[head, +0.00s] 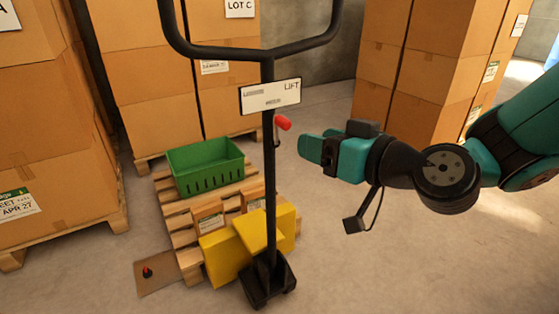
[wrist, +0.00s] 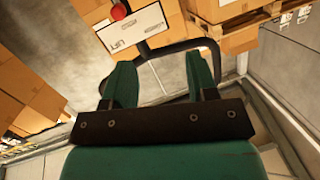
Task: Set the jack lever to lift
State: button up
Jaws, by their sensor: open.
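The jack lever shows as a red knob (head: 283,123) on a short stem at the black jack post (head: 269,180), just below a white label plate (head: 270,96) whose right end reads LIFT. In the wrist view the red knob (wrist: 119,11) is near the top edge, above the tilted plate (wrist: 132,29). My gripper (head: 316,149) is a short way right of the knob and a little lower, apart from it. Its two green fingers (wrist: 163,80) are spread with nothing between them. The black jack handle (head: 255,50) loops above the plate.
A yellow jack body (head: 222,258) stands against a wooden pallet (head: 186,238) bearing a green crate (head: 205,166) and small boxes. Stacked cartons (head: 150,60) stand behind and left, more cartons (head: 430,60) behind right. The floor right of the post is clear.

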aim_at(280, 122)
jog(key=w+d+f+m+t+h+b, duration=0.2)
jog(key=w+f+t, duration=0.2)
jog(key=p+x, duration=0.7)
jog(key=p, duration=0.1)
jog(key=p+x, duration=0.7)
jog(key=x, duration=0.1)
jog(key=shift+s+a+f+p, duration=0.1)
jog(key=shift+a+p, duration=0.3)
jog(key=shift+a, duration=0.05)
jog(key=shift+w+a+f, duration=0.15)
jog(key=shift+w+a, duration=0.1)
jog(key=shift+w, duration=0.35)
grip_shut()
